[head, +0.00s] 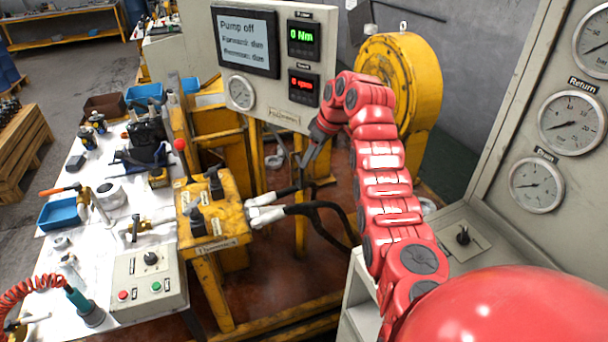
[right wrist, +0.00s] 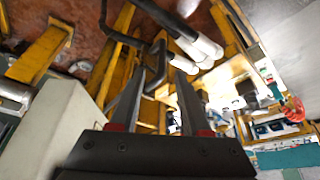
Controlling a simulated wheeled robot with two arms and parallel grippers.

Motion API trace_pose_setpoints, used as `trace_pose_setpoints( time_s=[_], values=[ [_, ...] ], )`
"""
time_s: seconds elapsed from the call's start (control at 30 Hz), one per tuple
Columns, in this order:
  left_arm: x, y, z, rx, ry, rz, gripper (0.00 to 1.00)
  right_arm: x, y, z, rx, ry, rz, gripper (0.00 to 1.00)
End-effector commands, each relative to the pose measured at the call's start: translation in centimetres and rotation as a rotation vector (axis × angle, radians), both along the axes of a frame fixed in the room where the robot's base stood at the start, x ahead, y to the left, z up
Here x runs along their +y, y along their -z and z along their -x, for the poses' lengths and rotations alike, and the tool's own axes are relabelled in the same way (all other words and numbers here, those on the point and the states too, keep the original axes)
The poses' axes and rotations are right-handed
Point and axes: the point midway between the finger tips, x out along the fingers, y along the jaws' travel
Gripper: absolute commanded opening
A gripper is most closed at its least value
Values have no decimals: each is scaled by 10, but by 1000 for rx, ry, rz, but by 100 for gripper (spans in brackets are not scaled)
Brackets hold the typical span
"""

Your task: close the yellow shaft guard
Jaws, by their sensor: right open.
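A large yellow rounded housing (head: 418,85) stands behind my right arm at the back right. I cannot tell whether it is the shaft guard, or whether the guard is open or shut. Yellow frame parts (head: 218,128) show beneath the display panel, which hides what lies behind it. My right gripper (head: 308,160) is below the panel, left of the rounded housing, pointing down-left. In the right wrist view its two fingers (right wrist: 162,78) are apart with nothing between them. Black hoses with white fittings and yellow beams lie beyond the fingers. My left gripper is out of view.
The display panel (head: 265,60) reads "Pump off", 0 Nm and 0 rpm. A yellow valve block (head: 213,215) with levers and black hoses (head: 325,207) stands below. A white bench (head: 95,240) with tools is at left. A gauge cabinet (head: 545,110) is at right.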

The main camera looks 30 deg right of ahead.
Motion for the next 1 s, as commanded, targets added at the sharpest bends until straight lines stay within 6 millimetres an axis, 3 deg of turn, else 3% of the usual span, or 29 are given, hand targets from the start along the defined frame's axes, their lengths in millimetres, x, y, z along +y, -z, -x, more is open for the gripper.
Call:
trace_pose_setpoints(
  time_s=[0.2,0.4,1.0],
  values=[
    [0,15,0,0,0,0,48,-9,-47,19,-2,2,2,47],
    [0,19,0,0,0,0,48,-10,-70,26,-2,-1,1,47],
    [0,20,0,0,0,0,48,-11,-76,29,0,-1,-1,47]
  ],
)
